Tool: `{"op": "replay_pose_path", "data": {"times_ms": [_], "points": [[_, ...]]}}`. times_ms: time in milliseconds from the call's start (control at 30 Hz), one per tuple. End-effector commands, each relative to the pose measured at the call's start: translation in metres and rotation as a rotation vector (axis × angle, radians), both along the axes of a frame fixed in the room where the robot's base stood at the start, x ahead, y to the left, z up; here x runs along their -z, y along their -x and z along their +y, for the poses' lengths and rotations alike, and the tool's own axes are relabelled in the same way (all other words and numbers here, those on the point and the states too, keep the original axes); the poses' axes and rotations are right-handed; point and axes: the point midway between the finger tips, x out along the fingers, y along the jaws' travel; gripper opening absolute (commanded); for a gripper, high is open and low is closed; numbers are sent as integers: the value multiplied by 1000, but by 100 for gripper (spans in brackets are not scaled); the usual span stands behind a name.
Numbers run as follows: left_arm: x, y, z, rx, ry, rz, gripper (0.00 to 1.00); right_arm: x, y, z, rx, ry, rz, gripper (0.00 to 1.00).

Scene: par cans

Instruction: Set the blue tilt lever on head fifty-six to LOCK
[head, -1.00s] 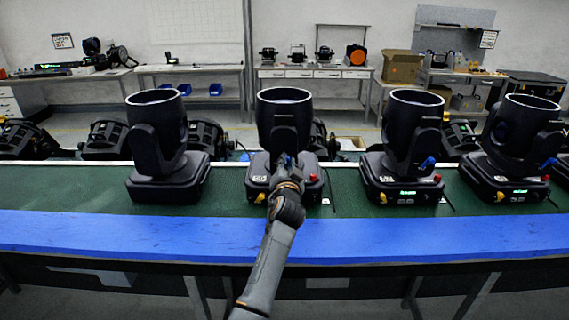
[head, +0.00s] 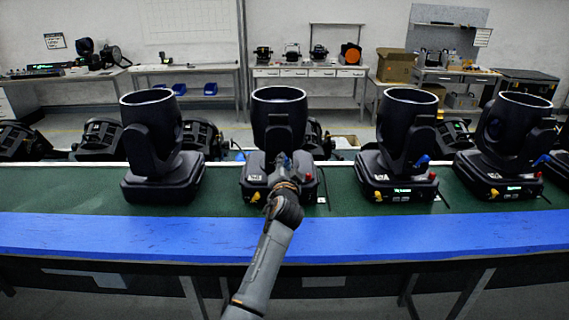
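Several black moving heads stand in a row on the green bench. The second from the left, the middle head (head: 279,118), is directly behind my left gripper (head: 284,163). The number on its base label (head: 254,178) is too small to read surely. My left gripper reaches the front of its yoke, just above the base, and covers the place of its tilt lever. Whether the fingers touch or grip the lever cannot be told. The head to the right (head: 406,125) shows a blue lever (head: 422,161) low on its right side. My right gripper is out of view.
Another head (head: 152,140) stands to the left and one (head: 512,135) at the far right. A blue strip (head: 420,236) runs along the bench's front edge. Green bench surface (head: 222,195) is clear between the bases. More fixtures lie behind the bench.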

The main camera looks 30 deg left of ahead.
Motion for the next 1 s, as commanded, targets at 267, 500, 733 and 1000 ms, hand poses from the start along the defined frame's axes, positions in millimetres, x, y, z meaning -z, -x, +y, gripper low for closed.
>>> {"op": "replay_pose_path", "data": {"times_ms": [267,500,733,1000], "points": [[-1,0,0,-1,0,-1,39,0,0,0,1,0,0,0],[0,5,-3,1,1,-2,39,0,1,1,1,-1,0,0],[2,35,-22,1,2,0,39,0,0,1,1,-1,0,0],[1,80,-48,-1,2,0,39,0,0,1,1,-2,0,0]]}}
